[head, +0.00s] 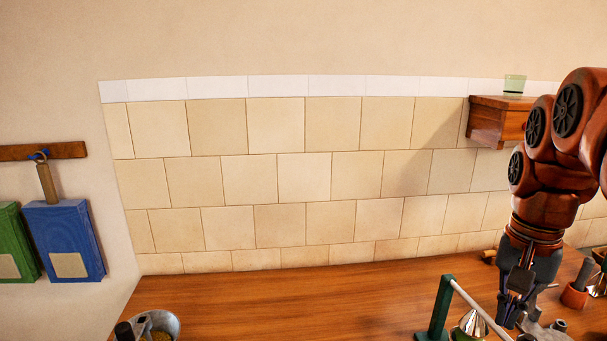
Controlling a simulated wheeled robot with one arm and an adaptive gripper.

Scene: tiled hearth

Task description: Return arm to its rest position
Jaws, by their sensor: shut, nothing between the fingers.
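My arm comes in from the right edge of the head view. It is red-brown and bends down over the right part of the wooden counter (290,295). My gripper (508,318) hangs from it, pointing down, with its dark fingers together and nothing seen between them. The fingertips are just right of a stand with a green post (440,303) and a pale bar (476,305). I cannot tell whether they touch anything there.
A metal funnel-like piece (474,324) is by the bar. A red pot (574,296) stands right of my gripper. A wooden shelf (486,122) with a green cup (515,84) is on the tiled wall behind my arm. A metal bowl (165,323) is front left. The counter's middle is clear.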

